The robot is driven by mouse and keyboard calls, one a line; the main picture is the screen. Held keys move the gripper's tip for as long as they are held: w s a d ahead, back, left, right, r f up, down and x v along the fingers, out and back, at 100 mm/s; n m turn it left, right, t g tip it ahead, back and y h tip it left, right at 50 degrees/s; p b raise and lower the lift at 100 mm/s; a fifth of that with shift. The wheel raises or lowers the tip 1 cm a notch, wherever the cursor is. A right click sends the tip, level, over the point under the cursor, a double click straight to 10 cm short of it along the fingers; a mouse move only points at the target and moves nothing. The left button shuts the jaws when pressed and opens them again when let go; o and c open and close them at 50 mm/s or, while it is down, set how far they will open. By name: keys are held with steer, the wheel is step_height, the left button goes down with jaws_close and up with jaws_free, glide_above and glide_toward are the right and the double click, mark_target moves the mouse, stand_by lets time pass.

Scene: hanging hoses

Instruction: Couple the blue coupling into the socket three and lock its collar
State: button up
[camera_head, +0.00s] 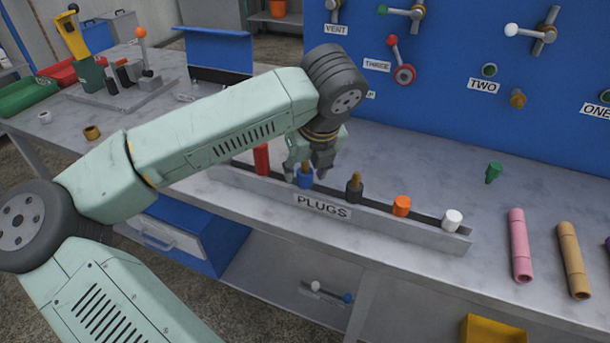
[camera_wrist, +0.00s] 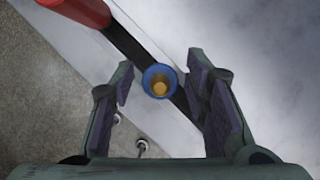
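The blue coupling (camera_head: 304,180) stands upright in the rack labelled PLUGS, with a brass-coloured tip on top. My gripper (camera_head: 316,163) is just above it, pointing down. In the wrist view the blue coupling (camera_wrist: 152,72) lies between the two spread fingers of my gripper (camera_wrist: 161,70), with gaps on both sides. The fingers hold nothing. On the blue panel, a THREE label (camera_head: 377,65) sits beside a red ring-shaped fitting (camera_head: 405,75) with a red-knobbed lever above it. I cannot tell for sure that this fitting is socket three.
The PLUGS rack (camera_head: 430,235) also holds red (camera_head: 261,158), black (camera_head: 354,188), orange (camera_head: 401,205) and white (camera_head: 452,219) plugs. A green plug (camera_head: 493,172) and pink (camera_head: 520,245) and tan (camera_head: 573,260) tubes lie to the right. The bench between rack and panel is mostly clear.

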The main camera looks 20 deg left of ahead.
jaws_close()
stand_by(0.3)
